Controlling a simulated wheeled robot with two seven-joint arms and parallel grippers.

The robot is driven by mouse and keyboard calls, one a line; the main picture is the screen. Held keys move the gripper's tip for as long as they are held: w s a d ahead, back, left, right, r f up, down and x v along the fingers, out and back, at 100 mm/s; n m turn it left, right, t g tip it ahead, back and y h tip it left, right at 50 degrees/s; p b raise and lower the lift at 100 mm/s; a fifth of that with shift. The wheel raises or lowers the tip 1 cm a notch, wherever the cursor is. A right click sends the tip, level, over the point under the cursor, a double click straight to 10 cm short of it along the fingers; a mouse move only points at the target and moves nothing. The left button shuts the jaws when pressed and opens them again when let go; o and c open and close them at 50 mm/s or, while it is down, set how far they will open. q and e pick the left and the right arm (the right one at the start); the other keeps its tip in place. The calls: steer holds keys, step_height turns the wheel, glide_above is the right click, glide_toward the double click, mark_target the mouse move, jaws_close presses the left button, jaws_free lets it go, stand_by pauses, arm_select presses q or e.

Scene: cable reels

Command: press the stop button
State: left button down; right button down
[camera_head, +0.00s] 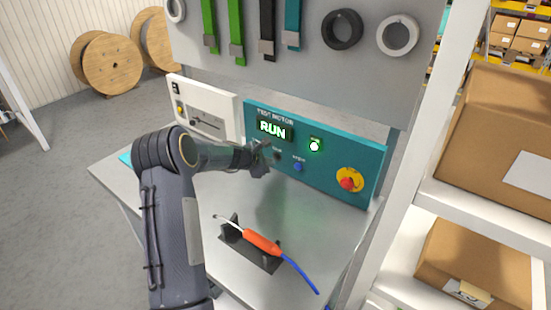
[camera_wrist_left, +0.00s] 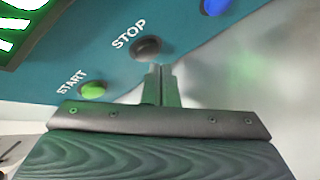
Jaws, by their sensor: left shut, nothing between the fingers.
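The teal test motor panel (camera_head: 330,180) stands at the back of the bench. Its display (camera_head: 273,129) reads RUN in green and a lamp (camera_head: 314,146) glows green. In the left wrist view the dark round stop button (camera_wrist_left: 146,47) sits under the word STOP. A green start button (camera_wrist_left: 92,91) lies to its left. My left gripper (camera_wrist_left: 161,72) is shut and empty, its fingertips just below the stop button; I cannot tell whether they touch it. In the head view my left gripper (camera_head: 268,158) hides the start and stop buttons. My right gripper is not in view.
A blue button (camera_head: 297,167) and a red knob on a yellow disc (camera_head: 349,180) are further right on the panel. A white device (camera_head: 205,108) stands left. An orange-handled tool (camera_head: 262,243) rests on a black holder in front. Boxes (camera_head: 495,130) fill the right shelf.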

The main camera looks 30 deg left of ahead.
arm_select(q)
steer(key=shift+w, duration=0.25)
steer(key=shift+w+d+p, duration=0.1)
steer(key=shift+w+p, duration=0.2)
steer(key=shift+w, duration=0.1)
stand_by(0.6)
stand_by(0.3)
steer(key=shift+s+f+b, duration=0.15)
steer(key=shift+s+b, duration=0.25)
steer(key=shift+b, duration=0.1)
steer(key=shift+s, duration=0.45)
steer(key=shift+b, duration=0.3)
